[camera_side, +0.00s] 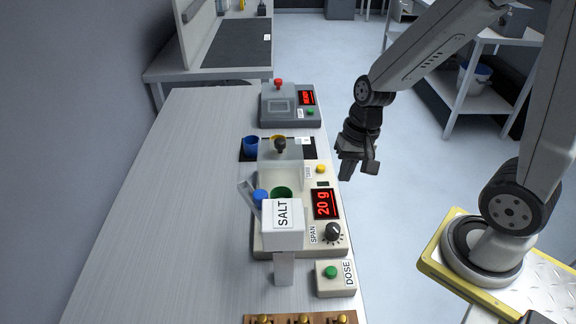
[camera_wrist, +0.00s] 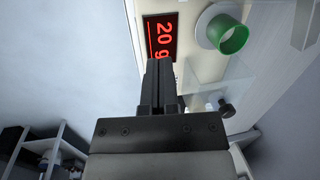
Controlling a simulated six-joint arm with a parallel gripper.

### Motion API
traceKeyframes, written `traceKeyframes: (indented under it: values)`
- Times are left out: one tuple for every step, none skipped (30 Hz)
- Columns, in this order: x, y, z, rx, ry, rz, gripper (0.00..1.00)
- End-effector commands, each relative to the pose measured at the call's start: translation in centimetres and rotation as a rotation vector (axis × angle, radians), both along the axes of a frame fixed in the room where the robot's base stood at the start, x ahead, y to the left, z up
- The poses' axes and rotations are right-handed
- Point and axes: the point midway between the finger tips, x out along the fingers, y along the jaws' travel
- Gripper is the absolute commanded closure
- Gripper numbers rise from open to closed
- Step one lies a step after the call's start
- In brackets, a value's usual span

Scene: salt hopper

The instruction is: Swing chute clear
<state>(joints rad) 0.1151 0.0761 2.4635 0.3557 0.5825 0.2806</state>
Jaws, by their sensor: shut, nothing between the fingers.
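The white salt hopper (camera_side: 283,233), labelled SALT, stands on a post at the near end of the scale. A pale grey chute (camera_side: 248,192) slants up and left from the hopper, beside a blue cup (camera_side: 260,197). A green cup (camera_side: 281,191) sits on the scale pan, partly hidden behind the hopper; it also shows in the wrist view (camera_wrist: 233,39). The scale (camera_side: 325,230) reads 20 g. My gripper (camera_side: 358,172) is in the air right of the scale, past the bench edge, touching nothing. Its fingers (camera_wrist: 159,75) are together and empty.
A dose box (camera_side: 336,279) with a green button and a span knob (camera_side: 333,233) are at the near right. A clear shield (camera_side: 281,150) with a dark knob stands behind the pan. A second grey device (camera_side: 290,106) is farther back. The bench's left side is clear.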

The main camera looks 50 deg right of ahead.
Motion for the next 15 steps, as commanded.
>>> traceKeyframes:
  values:
    - [0.3, 0.1, 0.2, 0.055, 0.038, -0.113, 1.00]
    - [0.4, 0.2, 0.3, 0.089, 0.062, -0.180, 1.00]
    - [0.7, 0.4, 0.5, 0.136, 0.093, -0.269, 1.00]
    - [0.9, 0.6, 0.7, 0.173, 0.116, -0.333, 1.00]
    - [1.1, 0.7, 0.9, 0.208, 0.140, -0.396, 1.00]
    - [1.6, 0.9, 1.2, 0.259, 0.171, -0.480, 1.00]
    - [1.9, 1.1, 1.4, 0.297, 0.195, -0.539, 1.00]
    - [2.2, 1.2, 1.7, 0.335, 0.219, -0.597, 1.00]
    - [2.7, 1.4, 2.1, 0.384, 0.248, -0.668, 1.00]
    - [3.0, 1.5, 2.4, 0.420, 0.269, -0.719, 1.00]
    - [3.4, 1.5, 2.7, 0.454, 0.289, -0.765, 1.00]
    - [3.8, 1.6, 3.1, 0.496, 0.313, -0.820, 1.00]
    - [4.2, 1.7, 3.3, 0.526, 0.331, -0.856, 1.00]
    - [4.4, 1.7, 3.5, 0.551, 0.346, -0.888, 1.00]
    - [4.8, 1.7, 3.9, 0.582, 0.364, -0.924, 1.00]
